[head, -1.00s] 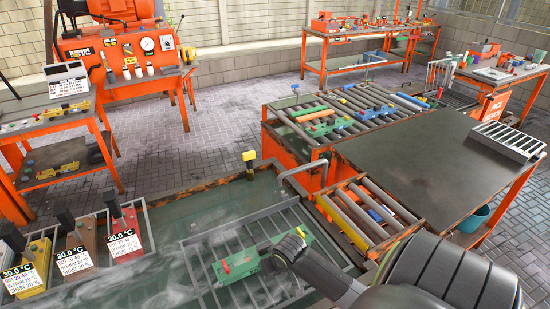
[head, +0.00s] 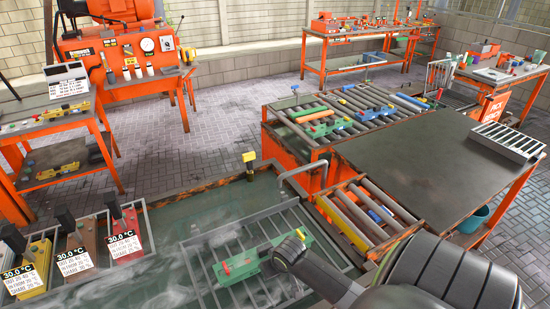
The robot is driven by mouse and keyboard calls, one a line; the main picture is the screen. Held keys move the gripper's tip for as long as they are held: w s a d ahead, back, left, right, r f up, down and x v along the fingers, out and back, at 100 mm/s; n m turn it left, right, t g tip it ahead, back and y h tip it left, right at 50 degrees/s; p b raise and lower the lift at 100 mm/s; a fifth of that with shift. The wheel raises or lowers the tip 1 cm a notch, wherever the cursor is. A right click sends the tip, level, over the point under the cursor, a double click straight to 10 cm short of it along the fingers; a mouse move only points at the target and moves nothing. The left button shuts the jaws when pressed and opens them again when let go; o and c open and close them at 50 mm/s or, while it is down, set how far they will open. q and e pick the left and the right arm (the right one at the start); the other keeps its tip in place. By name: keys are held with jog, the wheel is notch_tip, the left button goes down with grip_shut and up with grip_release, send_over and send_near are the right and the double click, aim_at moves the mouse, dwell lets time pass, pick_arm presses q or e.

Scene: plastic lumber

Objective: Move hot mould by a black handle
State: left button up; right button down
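A green mould (head: 240,268) with a red fitting lies on a metal rack (head: 212,237) in a tank of murky green water (head: 175,205). My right arm comes in from the lower right, and its dark end (head: 287,250) is over the right part of the green mould. It covers that part, so any handle there and the fingers cannot be made out. Three more moulds with upright black handles stand at the left: a yellow one (head: 38,250), a brownish one (head: 82,238) and a red one (head: 120,219). Labels reading 30.0 °C are at their fronts. My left gripper is not in view.
A bent grey pipe (head: 305,170) and a yellow-topped black post (head: 249,162) stand at the tank's far edge. Roller tables (head: 345,112) with coloured moulds lie beyond. A dark flat table (head: 430,160) at the right is mostly clear, with a metal grate (head: 508,141) on it.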

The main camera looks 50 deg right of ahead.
jog(key=shift+f, duration=0.15)
dwell(0.7)
jog(key=c, duration=1.2)
grip_release()
jog(key=shift+o, duration=0.9)
jog(key=shift+s+f, duration=0.15)
jog(key=o, duration=0.3)
jog(key=shift+p, duration=0.3)
